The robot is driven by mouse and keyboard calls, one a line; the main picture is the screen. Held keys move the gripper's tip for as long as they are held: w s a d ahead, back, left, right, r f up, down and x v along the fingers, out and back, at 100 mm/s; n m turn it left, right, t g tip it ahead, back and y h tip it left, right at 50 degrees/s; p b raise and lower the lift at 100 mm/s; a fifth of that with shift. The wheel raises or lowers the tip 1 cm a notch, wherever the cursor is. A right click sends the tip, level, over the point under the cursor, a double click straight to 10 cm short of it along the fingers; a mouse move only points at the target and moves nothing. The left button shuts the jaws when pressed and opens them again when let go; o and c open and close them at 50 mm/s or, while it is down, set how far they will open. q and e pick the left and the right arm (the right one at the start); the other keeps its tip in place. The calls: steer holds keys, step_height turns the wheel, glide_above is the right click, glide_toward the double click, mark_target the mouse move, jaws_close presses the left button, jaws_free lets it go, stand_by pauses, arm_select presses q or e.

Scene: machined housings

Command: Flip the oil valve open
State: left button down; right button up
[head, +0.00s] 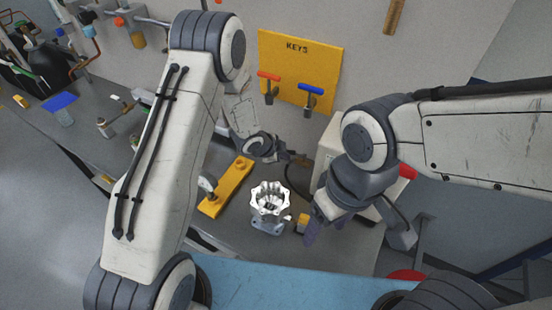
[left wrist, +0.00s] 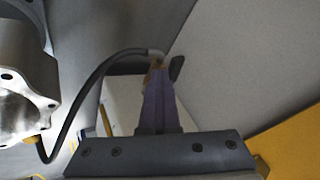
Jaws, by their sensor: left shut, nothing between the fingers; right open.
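I cannot tell for certain which part is the oil valve. A small orange-handled fitting (head: 118,21) sits on the wall pipes at the upper left in the head view, far from both grippers. A silver machined housing (head: 269,197) stands on the bench; part of a metal housing (left wrist: 22,95) also shows at the left of the left wrist view. My left gripper (head: 298,157) is shut and empty, behind the housing; its purple fingers (left wrist: 158,95) show in the wrist view. My right gripper (head: 312,222) is open, right of the housing beside a small yellow part (head: 303,222).
A yellow KEYS board (head: 300,72) holds a red-handled key (head: 268,76) and a blue-handled key (head: 311,90). A yellow bar (head: 226,187) lies left of the housing. A black hose (left wrist: 75,95) curves close to my left fingers. A white box (head: 328,150) stands behind my right arm.

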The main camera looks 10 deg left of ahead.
arm_select(q)
steer(key=shift+w+a, duration=0.3)
steer(key=shift+w, duration=0.55)
arm_select(e)
steer(key=shift+w+a+f, duration=0.15)
steer(key=shift+w+f, duration=0.05)
steer(key=shift+w, duration=0.1)
arm_select(q)
steer(key=shift+w+r+b, duration=0.1)
steer(key=shift+w+b, duration=0.1)
steer(key=shift+b, duration=0.1)
arm_select(e)
steer(key=shift+w+f, duration=0.1)
steer(key=shift+f, duration=0.05)
